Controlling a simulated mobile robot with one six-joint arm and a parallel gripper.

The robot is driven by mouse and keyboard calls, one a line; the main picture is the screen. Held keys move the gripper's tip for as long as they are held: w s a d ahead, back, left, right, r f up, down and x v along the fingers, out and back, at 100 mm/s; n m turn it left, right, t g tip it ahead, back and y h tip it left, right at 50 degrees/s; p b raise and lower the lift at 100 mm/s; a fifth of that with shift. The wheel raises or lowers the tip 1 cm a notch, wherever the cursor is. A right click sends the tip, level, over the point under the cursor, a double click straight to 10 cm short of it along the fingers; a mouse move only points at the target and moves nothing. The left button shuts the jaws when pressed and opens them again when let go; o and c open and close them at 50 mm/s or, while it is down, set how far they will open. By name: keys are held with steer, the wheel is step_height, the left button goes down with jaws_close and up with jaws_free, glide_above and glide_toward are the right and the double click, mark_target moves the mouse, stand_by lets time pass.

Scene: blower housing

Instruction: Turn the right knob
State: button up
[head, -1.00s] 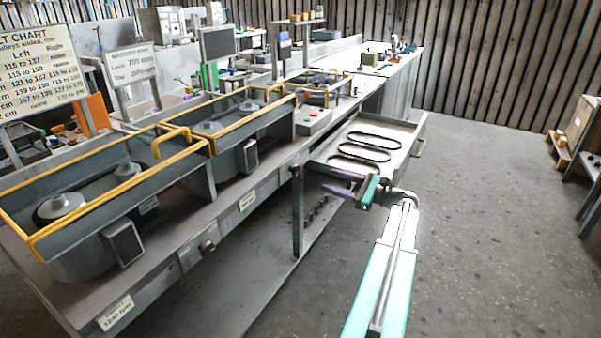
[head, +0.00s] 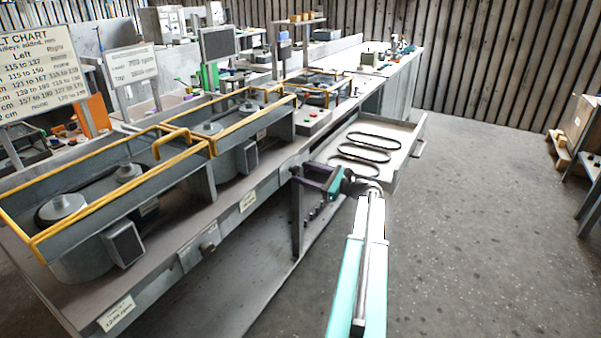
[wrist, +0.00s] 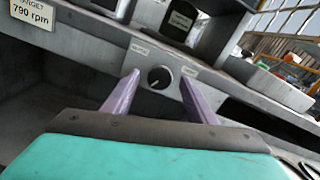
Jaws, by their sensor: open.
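In the wrist view a round black knob (wrist: 159,77) with a pale pointer mark sits on the grey front face of the bench. My gripper (wrist: 160,86) is open, with one purple finger on each side of the knob in that view. I cannot tell whether the fingers reach level with it or touch it. In the head view my gripper (head: 299,178) is at the bench front, left of the open drawer, and that knob is not clearly seen. Another knob (head: 208,246) shows further left on the front face.
An open drawer (head: 410,142) with several black belts juts out right of my gripper. Yellow-railed housings (head: 180,134) stand on the bench above. A "TARGET 790 rpm" plate (wrist: 33,12) is at upper left in the wrist view. The floor (head: 470,220) at right is clear.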

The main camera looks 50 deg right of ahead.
steer(key=shift+x, duration=1.1)
steer(key=c, duration=1.1)
steer(key=shift+o, duration=0.2)
steer(key=shift+n+b, duration=0.35)
steer(key=shift+n, duration=0.05)
